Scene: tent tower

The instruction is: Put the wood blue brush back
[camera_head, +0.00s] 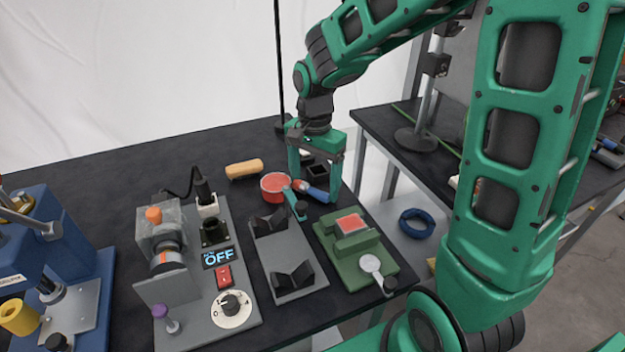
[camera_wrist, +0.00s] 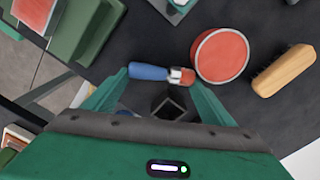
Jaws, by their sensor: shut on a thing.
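The brush (camera_head: 314,191) has a blue handle, a metal band and a reddish-brown end. In the wrist view the brush (camera_wrist: 160,74) lies roughly level across the gap between my fingertips, blue end to the left. My gripper (camera_head: 315,190) points down at the back right of the dark table and is shut on the brush, lengthwise between its fingers. The wrist view shows both green fingers of my gripper (camera_wrist: 160,78) at the brush's ends. A dark square open holder (camera_wrist: 170,105) shows between the fingers, partly hidden by my gripper's body.
A round red-topped tin (camera_head: 275,186) stands close beside the brush. A wooden block brush (camera_head: 244,169) lies left of it. A grey V-block plate (camera_head: 277,240), a green fixture (camera_head: 337,225) and a switch box (camera_head: 222,290) stand nearer. The table's right edge is close.

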